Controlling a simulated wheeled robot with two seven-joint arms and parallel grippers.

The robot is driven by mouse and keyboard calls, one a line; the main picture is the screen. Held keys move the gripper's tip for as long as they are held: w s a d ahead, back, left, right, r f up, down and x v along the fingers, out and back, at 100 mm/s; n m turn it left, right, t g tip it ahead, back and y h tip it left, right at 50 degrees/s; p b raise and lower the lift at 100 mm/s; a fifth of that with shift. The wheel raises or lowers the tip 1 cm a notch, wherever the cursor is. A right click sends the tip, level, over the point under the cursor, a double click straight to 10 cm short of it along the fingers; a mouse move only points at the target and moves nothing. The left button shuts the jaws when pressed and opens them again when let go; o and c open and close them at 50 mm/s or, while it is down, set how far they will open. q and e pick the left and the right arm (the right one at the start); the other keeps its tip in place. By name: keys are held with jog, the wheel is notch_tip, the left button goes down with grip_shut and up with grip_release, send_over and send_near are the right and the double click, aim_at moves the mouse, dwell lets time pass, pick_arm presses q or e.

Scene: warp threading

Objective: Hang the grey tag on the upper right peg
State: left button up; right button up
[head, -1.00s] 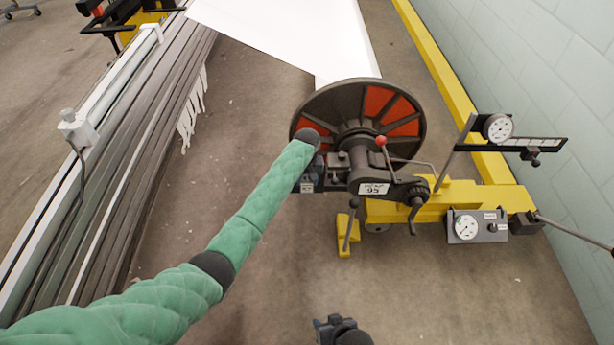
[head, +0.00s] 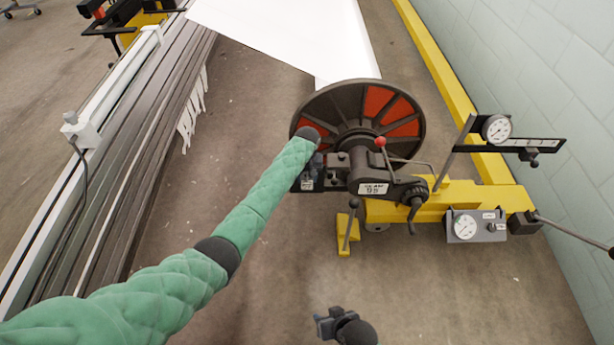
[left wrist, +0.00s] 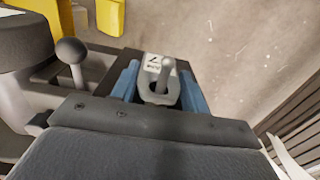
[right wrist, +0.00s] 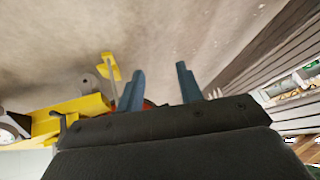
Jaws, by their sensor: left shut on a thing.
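The grey tag (left wrist: 147,97) is a small plate with a round hole, held between the blue fingers of my left gripper (left wrist: 160,72) in the left wrist view. A pale peg (left wrist: 167,64) with a rounded tip lines up with the hole and appears to pass through it; how deep it sits, I cannot tell. In the head view my left gripper (head: 307,180) is at the left end of the dark machine head, and the tag is too small to make out. My right gripper (head: 328,326) is low in the head view; its fingers (right wrist: 158,82) are apart and empty.
A large dark reel (head: 335,105) with red panels stands behind my left gripper. A red-knobbed lever (head: 381,143), a crank (head: 414,212) and a yellow frame (head: 450,200) lie to its right. A dark ball knob (left wrist: 71,51) is close to the left fingers.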

pick_arm(q)
jog(key=o, duration=1)
